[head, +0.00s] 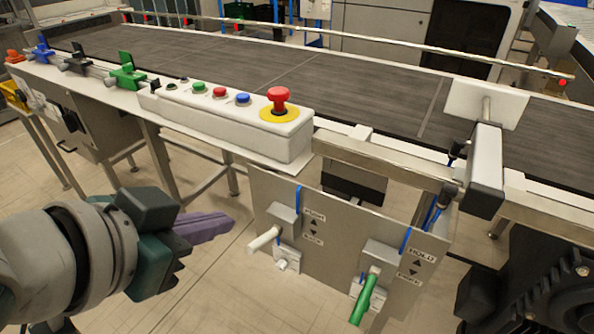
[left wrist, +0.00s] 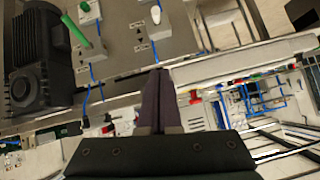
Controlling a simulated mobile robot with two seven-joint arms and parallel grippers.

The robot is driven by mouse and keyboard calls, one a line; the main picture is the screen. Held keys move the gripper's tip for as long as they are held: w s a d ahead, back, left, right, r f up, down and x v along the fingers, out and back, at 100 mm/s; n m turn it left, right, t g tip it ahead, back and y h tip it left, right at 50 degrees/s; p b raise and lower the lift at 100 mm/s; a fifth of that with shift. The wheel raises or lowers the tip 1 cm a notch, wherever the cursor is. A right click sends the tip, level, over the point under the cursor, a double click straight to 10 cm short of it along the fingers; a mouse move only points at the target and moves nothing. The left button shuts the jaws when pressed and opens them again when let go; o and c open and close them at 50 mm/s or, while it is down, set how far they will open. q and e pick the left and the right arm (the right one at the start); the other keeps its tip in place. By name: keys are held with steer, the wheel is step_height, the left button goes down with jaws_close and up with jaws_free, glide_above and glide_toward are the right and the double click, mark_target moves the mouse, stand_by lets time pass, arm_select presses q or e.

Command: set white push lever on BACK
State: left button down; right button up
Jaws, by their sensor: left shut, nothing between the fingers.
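The white push lever (head: 264,238) sticks out from the left part of a grey upright panel (head: 330,236) below the conveyor. Its free end points left and slightly down, towards me. Arrows and small lettering (head: 313,228) stand beside it, with what reads as BACK at the lower end. In the left wrist view the white lever (left wrist: 156,15) is at the top. My left gripper (head: 228,222) has its purple fingers together and empty, left of the lever and apart from it. The fingers also show in the left wrist view (left wrist: 158,75), pointing towards the panel.
A green lever (head: 365,298) sits right of the white one on the panel. Above is a button box (head: 235,122) with a red emergency knob (head: 278,100). A dark motor (head: 540,285) stands at the lower right. Floor shows between my left gripper and the panel.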

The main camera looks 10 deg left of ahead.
arm_select(q)
step_height(320, 180, down, 3)
steer(key=w+b, duration=0.1)
steer(key=w, duration=0.1)
steer(key=b, duration=0.4)
glide_above(254, 247)
steer(key=w+d, duration=0.2)
step_height(254, 247, down, 6)
steer(key=shift+s+a+f, duration=0.4)
steer(key=shift+a+f, duration=0.05)
steer(key=shift+f, duration=0.3)
steer(key=shift+s+a+f, duration=0.35)
steer(key=shift+a+f, duration=0.1)
steer(key=shift+f, duration=0.3)
arm_select(e)
step_height(254, 247, down, 7)
arm_select(q)
steer(key=shift+b, duration=0.3)
arm_select(e)
steer(key=shift+w+a+f, duration=0.1)
steer(key=shift+w, duration=0.05)
arm_select(q)
steer(key=shift+s+f+t+h+b, duration=0.15)
steer(key=shift+f+t+h+b, duration=0.15)
steer(key=shift+b, duration=0.1)
arm_select(e)
steer(key=shift+f, duration=0.4)
